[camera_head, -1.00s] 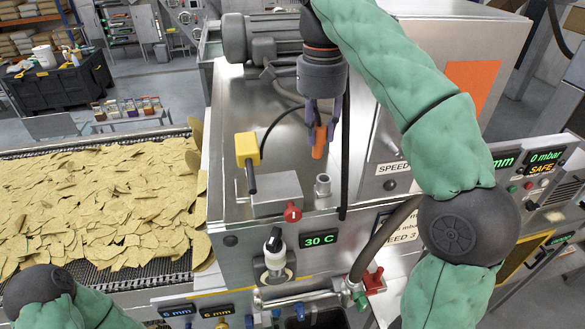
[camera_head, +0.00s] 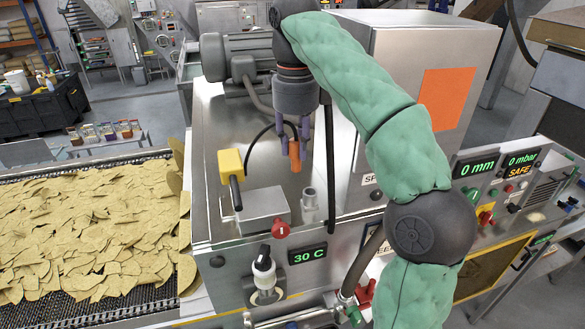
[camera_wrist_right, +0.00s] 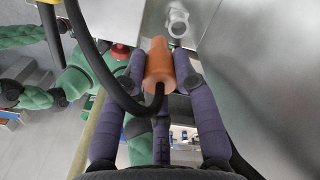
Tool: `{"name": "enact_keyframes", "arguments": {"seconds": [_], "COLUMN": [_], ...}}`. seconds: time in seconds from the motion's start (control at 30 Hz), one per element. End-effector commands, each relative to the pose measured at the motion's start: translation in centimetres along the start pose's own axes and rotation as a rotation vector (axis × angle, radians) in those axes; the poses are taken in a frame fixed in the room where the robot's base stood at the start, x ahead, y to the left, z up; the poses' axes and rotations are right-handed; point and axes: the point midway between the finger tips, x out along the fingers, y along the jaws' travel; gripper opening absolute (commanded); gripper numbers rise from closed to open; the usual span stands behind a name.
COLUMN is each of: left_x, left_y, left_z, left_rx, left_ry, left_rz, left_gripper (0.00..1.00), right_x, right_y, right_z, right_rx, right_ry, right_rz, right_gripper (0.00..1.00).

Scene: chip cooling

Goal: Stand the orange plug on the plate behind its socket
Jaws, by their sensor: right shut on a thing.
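The orange plug (camera_head: 295,158) hangs upright between the purple fingers of my right gripper (camera_head: 293,134), which is shut on it. In the right wrist view the plug (camera_wrist_right: 160,66) sits between the fingers, with a black cable at its near end. In the head view it is above the steel plate (camera_head: 262,190), behind the upright metal socket (camera_head: 309,200). The socket also shows in the wrist view (camera_wrist_right: 178,22), clear of the plug. I cannot tell whether the plug's lower end touches the plate. My left gripper is out of view.
A yellow block with a black handle (camera_head: 230,163) and a grey box (camera_head: 262,207) with a red knob (camera_head: 281,231) stand left of the socket. A motor (camera_head: 235,60) is behind. Chips (camera_head: 95,230) cover the conveyor.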

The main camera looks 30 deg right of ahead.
Motion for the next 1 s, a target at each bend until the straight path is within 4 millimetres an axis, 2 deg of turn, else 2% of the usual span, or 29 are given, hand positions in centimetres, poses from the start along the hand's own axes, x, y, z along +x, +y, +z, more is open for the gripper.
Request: {"name": "enact_keyframes", "arguments": {"seconds": [0.2,0.4,0.77,1.0], "left_x": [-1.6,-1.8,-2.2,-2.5], "left_y": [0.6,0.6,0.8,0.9], "left_z": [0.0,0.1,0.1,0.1], "left_rx": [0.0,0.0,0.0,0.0], "left_ry": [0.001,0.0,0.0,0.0], "left_rz": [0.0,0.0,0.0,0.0], "left_gripper": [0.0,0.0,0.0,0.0], "right_x": [1.8,5.3,8.0,10.4], "right_y": [-4.3,-6.6,-8.5,-8.5], "right_z": [2.1,3.4,4.4,4.4], "right_rx": [0.003,0.0,-0.003,-0.002], "right_ry": [0.003,0.003,0.003,0.0], "right_rz": [0.001,0.001,0.002,0.0], "right_gripper": [0.0,0.0,0.0,0.0]}}
